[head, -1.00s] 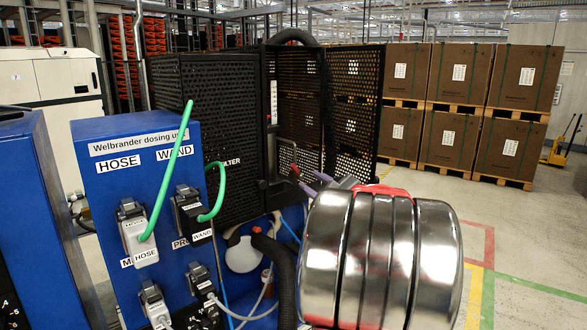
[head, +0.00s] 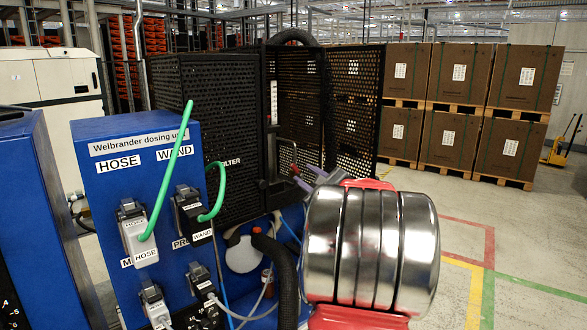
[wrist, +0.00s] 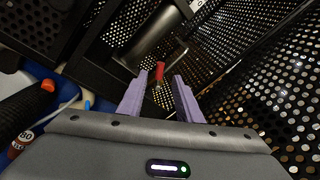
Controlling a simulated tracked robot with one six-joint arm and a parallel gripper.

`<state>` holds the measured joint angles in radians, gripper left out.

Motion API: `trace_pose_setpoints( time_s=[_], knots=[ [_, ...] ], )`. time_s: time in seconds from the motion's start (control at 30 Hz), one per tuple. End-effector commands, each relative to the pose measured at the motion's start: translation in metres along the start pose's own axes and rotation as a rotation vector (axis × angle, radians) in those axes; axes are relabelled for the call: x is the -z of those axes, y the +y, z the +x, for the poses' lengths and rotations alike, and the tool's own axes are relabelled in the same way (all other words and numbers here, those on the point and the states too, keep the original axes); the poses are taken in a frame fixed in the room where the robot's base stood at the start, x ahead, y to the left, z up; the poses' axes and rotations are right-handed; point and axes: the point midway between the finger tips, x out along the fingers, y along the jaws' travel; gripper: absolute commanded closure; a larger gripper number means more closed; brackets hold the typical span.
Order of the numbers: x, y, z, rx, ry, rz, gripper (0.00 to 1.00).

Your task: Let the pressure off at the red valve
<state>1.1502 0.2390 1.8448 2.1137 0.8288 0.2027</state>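The red valve handle (wrist: 159,70) shows in the wrist view on a thin metal rod, in front of black perforated panels. In the head view it is a small red piece (head: 295,168) beside the opening of the black cage. My gripper (wrist: 160,84) is open, its two purple fingers spread to either side of the handle in the picture. The handle appears at or just beyond the fingertips; whether they touch it I cannot tell. In the head view my gripper (head: 307,177) is partly hidden behind my own arm.
The black mesh cage (head: 205,130) and its open door (head: 352,105) stand close around the handle. A blue dosing unit (head: 110,210) with green hoses is at left. A dark hose (wrist: 22,108) with an orange end lies left of my gripper. Boxes on pallets (head: 450,140) stand far back.

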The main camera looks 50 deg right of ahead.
Motion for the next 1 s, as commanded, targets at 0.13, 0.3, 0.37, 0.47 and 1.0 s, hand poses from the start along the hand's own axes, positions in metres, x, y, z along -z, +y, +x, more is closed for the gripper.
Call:
trace_pose_setpoints(
  time_s=[0.13,0.3,0.37,0.47,1.0],
  knots=[
    [0.0,0.001,0.024,-0.002,-0.001,0.0,0.68],
    [0.0,0.001,0.049,-0.002,-0.001,-0.001,0.68],
    [0.0,0.001,0.058,-0.002,-0.001,0.0,0.68],
    [0.0,0.001,0.071,-0.001,0.0,0.0,0.68],
    [0.0,0.0,0.091,0.0,0.0,0.0,0.68]
  ],
)
